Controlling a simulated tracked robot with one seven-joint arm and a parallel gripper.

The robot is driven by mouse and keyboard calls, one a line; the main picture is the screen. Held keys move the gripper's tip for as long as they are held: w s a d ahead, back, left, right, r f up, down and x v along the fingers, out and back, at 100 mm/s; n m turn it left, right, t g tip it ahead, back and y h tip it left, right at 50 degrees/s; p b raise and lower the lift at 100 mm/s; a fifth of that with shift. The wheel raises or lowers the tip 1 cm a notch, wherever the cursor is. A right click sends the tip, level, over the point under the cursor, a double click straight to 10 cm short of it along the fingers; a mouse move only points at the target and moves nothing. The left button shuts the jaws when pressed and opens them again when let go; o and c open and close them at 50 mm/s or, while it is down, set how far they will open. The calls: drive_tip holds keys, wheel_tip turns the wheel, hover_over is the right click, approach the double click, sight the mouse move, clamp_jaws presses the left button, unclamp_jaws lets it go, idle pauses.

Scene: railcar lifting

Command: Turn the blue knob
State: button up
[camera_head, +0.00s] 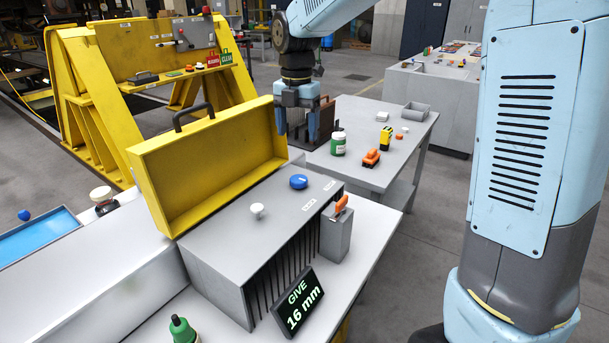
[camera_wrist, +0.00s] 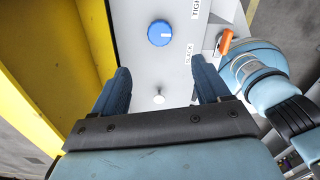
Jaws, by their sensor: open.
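The blue knob (camera_head: 298,181) sits on top of a grey box, toward its far right part. It is round with a short white mark, and it also shows in the wrist view (camera_wrist: 160,33). A smaller white knob (camera_head: 257,210) stands on the same box, nearer the camera; in the wrist view it lies between my fingers (camera_wrist: 159,97). My gripper (camera_head: 305,118) is open and empty, held above and beyond the box in the head view. In the wrist view its two fingers (camera_wrist: 161,88) point toward the box top, with the blue knob ahead of them.
A yellow open lid (camera_head: 205,168) with a black handle stands up along the box's left side. An orange-handled lever (camera_head: 338,215) stands at the box's right edge. A display (camera_head: 298,300) reads "GIVE 16 mm". A table behind (camera_head: 352,112) holds small items.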

sight(298, 179)
wheel_tip(298, 179, down, 14)
drive_tip(key=shift+r, duration=0.25)
idle(0.3)
drive_tip(key=shift+c, duration=0.2)
